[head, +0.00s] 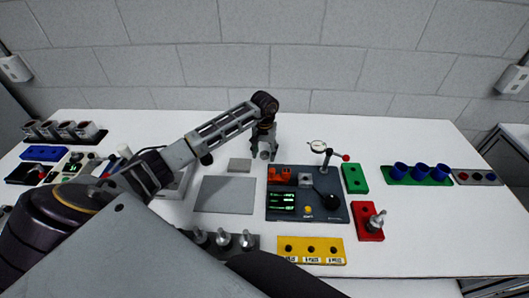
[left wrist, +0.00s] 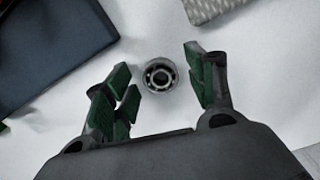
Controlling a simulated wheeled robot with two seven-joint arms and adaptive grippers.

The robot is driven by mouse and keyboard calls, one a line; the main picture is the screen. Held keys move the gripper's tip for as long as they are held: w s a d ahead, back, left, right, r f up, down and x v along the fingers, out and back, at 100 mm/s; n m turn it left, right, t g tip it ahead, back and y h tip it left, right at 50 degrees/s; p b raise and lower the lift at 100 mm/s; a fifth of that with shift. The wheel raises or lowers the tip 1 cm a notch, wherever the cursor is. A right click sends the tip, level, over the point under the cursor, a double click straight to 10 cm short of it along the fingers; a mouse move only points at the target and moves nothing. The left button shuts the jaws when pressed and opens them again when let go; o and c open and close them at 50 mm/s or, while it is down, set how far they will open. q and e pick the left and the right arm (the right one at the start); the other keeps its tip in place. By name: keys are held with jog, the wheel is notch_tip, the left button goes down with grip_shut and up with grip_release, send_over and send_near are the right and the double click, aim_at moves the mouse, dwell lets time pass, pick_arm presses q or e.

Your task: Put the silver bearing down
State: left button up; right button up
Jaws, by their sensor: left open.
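The silver bearing (left wrist: 160,75) is a small ring with a dark inner band. In the left wrist view it lies flat on the white table (left wrist: 255,85), between the fingers of my left gripper (left wrist: 158,66). The fingers have green pads and are open, with a gap to the bearing on both sides. In the head view my left gripper (head: 264,148) points down at the back of the table, behind the dark station board. I cannot make out the bearing clearly there. My right gripper is not in view.
The dark station board (head: 334,214) with a dial gauge (head: 318,147) stands close by. A small grey block (head: 239,165) and a grey mat (head: 222,196) lie left of it. Green (head: 355,179), red (head: 366,234) and yellow (head: 310,259) holders surround the board.

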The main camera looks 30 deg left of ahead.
pick_arm(q)
notch_tip(320, 180, up, 12)
jog(key=b, duration=0.2)
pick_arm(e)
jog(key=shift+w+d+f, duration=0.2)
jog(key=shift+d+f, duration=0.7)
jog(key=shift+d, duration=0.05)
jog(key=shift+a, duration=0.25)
